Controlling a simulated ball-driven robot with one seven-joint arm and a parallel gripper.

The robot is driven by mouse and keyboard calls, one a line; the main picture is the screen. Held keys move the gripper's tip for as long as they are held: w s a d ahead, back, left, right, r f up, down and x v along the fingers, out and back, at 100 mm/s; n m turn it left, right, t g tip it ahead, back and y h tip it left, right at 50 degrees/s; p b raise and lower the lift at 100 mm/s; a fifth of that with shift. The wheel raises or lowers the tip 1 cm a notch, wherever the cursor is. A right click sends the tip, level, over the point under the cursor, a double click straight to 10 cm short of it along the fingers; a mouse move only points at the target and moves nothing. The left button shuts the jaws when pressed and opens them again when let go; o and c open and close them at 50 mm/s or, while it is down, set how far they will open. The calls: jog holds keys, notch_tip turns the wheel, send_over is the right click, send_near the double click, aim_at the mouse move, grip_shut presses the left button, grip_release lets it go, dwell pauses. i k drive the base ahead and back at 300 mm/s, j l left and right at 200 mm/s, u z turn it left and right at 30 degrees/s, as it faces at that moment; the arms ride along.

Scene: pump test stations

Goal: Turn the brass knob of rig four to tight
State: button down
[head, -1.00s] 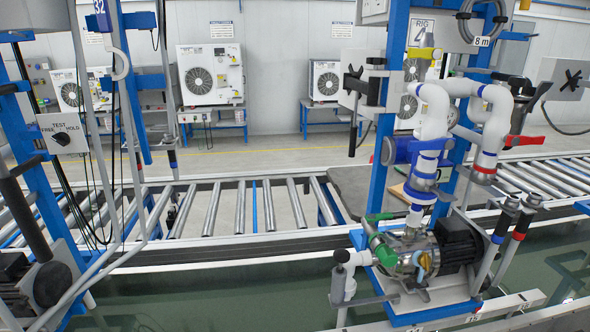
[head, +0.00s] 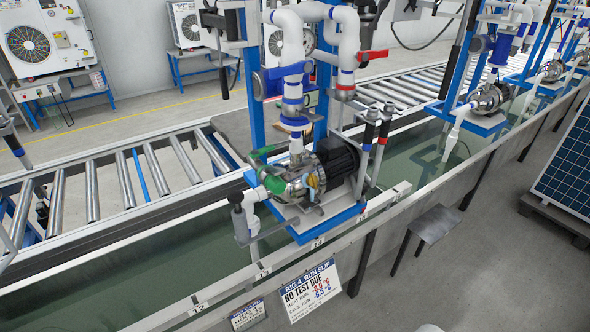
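Rig four's pump (head: 290,185) stands on a blue base plate in the middle of the head view, with a black motor (head: 338,158) at its right and a green fitting (head: 262,178) at its left. A small brass-yellow part (head: 313,183), which looks like the knob, sits on the front of the pump. It is too small to tell which way it points or any marking. A hanging slip (head: 310,290) below the pump reads "RIG 4 RUN SLIP" and "NO TEST DUE". My gripper is not in view.
A long water trough (head: 120,275) with a pale front rail runs below the rigs. A small grey shelf (head: 435,224) juts from its front. Roller conveyors (head: 90,197) lie behind. More pump rigs (head: 490,98) and a solar panel (head: 566,160) stand at right. Grey floor (head: 480,270) is clear in front.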

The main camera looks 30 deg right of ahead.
aim_at(312, 181)
jog(key=i, duration=0.85)
jog(key=l+z, duration=0.05)
jog(key=l, duration=0.05)
